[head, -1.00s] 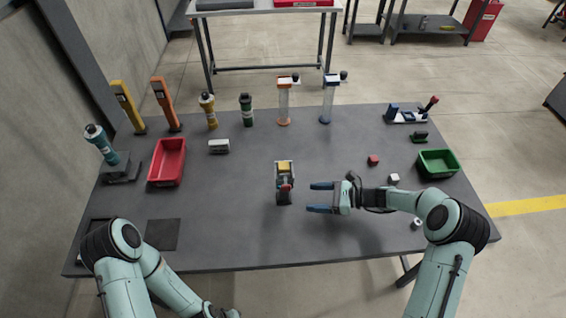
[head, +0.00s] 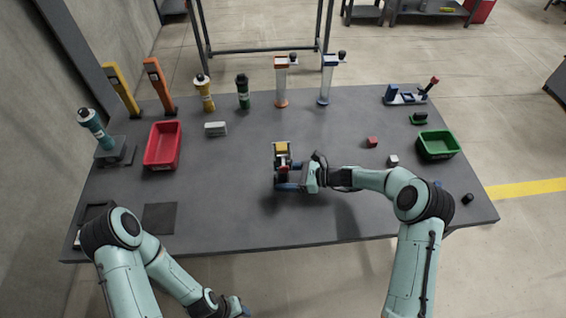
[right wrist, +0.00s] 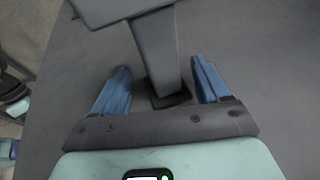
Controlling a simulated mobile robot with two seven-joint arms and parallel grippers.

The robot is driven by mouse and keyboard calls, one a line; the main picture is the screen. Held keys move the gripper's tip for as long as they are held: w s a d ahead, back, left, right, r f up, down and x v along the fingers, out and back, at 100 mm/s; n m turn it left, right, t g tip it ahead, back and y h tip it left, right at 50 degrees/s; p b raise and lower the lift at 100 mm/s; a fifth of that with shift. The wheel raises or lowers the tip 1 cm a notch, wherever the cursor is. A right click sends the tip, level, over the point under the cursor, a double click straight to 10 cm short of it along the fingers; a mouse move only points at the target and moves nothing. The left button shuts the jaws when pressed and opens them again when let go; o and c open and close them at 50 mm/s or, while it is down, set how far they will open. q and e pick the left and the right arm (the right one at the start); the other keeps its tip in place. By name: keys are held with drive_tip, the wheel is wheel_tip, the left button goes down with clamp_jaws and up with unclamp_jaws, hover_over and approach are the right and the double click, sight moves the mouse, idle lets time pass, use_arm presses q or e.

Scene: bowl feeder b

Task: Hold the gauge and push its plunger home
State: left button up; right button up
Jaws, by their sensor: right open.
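The gauge, which I take to be the small grey stand (head: 282,144) with a yellow block and a red tip, stands upright mid-table in the head view. My right gripper (head: 280,178) is open, with its blue fingers at the near side of the gauge, on either side of its lower part. In the right wrist view a grey post (right wrist: 157,50) rises between the two open fingers, with visible gaps at both sides. I cannot make out the plunger for certain. My left gripper (head: 238,308) is low at the bottom edge, partly cut off, its jaws unclear.
A red bin (head: 163,146) is at the left and a green bin (head: 438,146) at the right. A small red cube (head: 372,142) and a pale cube (head: 393,160) lie right of the gauge. Tall cylinders and stands line the back. The front middle of the table is clear.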

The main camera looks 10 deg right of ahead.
drive_tip(key=shift+w+a+f, duration=0.1)
drive_tip(key=shift+a, duration=0.05)
clamp_jaws()
idle(0.4)
